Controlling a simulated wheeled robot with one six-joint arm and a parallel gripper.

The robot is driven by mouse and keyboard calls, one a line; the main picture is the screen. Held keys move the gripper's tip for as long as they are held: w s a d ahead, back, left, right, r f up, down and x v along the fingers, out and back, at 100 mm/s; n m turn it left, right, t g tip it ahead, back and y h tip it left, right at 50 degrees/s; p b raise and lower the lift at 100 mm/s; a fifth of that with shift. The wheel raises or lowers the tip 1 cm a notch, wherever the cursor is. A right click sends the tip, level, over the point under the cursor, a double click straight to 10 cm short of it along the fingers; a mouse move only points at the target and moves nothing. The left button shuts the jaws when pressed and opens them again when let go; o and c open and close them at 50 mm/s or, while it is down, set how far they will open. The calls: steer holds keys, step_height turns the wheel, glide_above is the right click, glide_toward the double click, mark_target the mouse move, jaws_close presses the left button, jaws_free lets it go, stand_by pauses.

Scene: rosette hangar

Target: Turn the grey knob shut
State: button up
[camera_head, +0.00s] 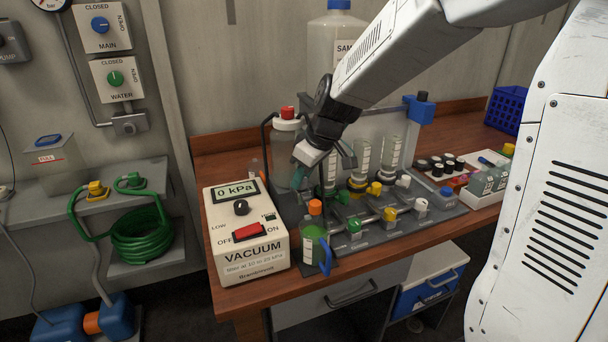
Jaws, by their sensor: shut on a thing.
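My gripper (326,172) points down over the left end of the bench rig, with one teal-tipped finger on each side of a clear labelled cylinder (331,174). It appears shut on this cylinder; its palm hides the top, and the exact contact is hard to see. A pale grey-white knob (420,205) sits at the right end of the front manifold, well right of my gripper. A similar pale knob (404,181) sits behind it. I cannot tell which is the task's grey knob, or whether either is open or shut.
Green (353,226) and yellow (390,214) knobs share the front manifold. A vacuum box (246,245) reading 0 kPa and a green-filled bottle (313,245) stand at the left. More cylinders (392,152) stand close to the right. A large jug (336,45) stands behind.

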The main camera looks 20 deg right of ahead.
steer(key=m+h, duration=0.1)
steer(key=m, duration=0.3)
steer(key=shift+a+t, duration=0.15)
steer(key=shift+t, duration=0.25)
steer(key=m+h, duration=0.2)
steer(key=m, duration=0.2)
steer(key=shift+a, duration=0.1)
steer(key=m, duration=0.2)
steer(key=m+h, duration=0.1)
steer(key=m, duration=0.1)
steer(key=shift+a+h, duration=0.1)
steer(key=shift+h, duration=0.2)
steer(key=shift+m+g+h, duration=0.5)
steer(key=shift+m+h, duration=0.1)
steer(key=shift+m, duration=1.5)
steer(key=o, duration=1)
steer(key=shift+c, duration=0.2)
steer(key=v, duration=0.7)
steer(key=shift+a+r, duration=0.2)
steer(key=shift+r, duration=0.2)
